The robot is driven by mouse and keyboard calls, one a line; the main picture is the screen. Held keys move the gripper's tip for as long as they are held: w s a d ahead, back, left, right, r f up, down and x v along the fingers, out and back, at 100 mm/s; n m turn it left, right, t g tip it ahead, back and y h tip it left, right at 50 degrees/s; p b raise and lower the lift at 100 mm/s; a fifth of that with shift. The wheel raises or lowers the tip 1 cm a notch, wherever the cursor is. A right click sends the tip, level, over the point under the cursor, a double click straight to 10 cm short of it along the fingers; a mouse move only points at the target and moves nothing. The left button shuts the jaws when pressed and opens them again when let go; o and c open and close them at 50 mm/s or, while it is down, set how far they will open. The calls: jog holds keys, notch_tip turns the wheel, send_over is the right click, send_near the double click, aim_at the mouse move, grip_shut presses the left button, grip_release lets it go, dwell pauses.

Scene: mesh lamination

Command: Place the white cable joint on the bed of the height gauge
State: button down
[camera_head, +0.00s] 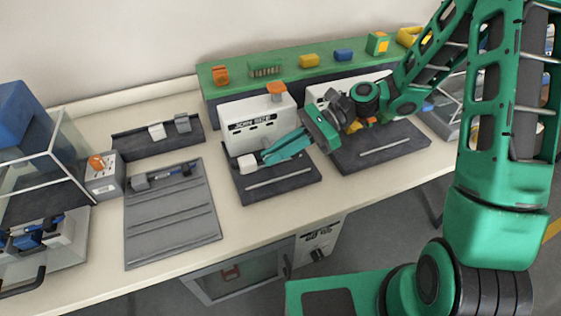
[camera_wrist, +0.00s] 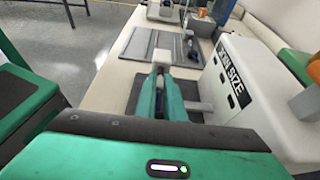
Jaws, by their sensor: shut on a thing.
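My gripper (camera_head: 264,158) reaches in from the right, low over the dark bed (camera_head: 288,190) of the left white machine (camera_head: 258,122), which carries a size label and looks like the height gauge. Its green fingers are shut on a small white block, the white cable joint (camera_head: 247,162), at the fingertips. In the wrist view the fingers (camera_wrist: 162,75) run forward, with the white joint (camera_wrist: 162,57) at their tips. The machine's white face (camera_wrist: 230,75) is just right of the fingers there. I cannot tell whether the joint touches the bed.
A second similar machine with a dark bed (camera_head: 385,150) stands to the right. A grey ribbed mat (camera_head: 170,225) with a blue-handled tool lies left. A dark tray (camera_head: 135,147) holds a white and a grey block. A green shelf (camera_head: 235,73) with coloured parts is behind.

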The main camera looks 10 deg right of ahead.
aim_at(281, 170)
jog(key=shift+w+d+f, duration=0.5)
jog(key=shift+d+f, duration=0.15)
jog(key=shift+f, duration=1.85)
jog(key=shift+f, duration=0.1)
jog(key=c, duration=2.1)
grip_release()
jog(key=v, duration=1.2)
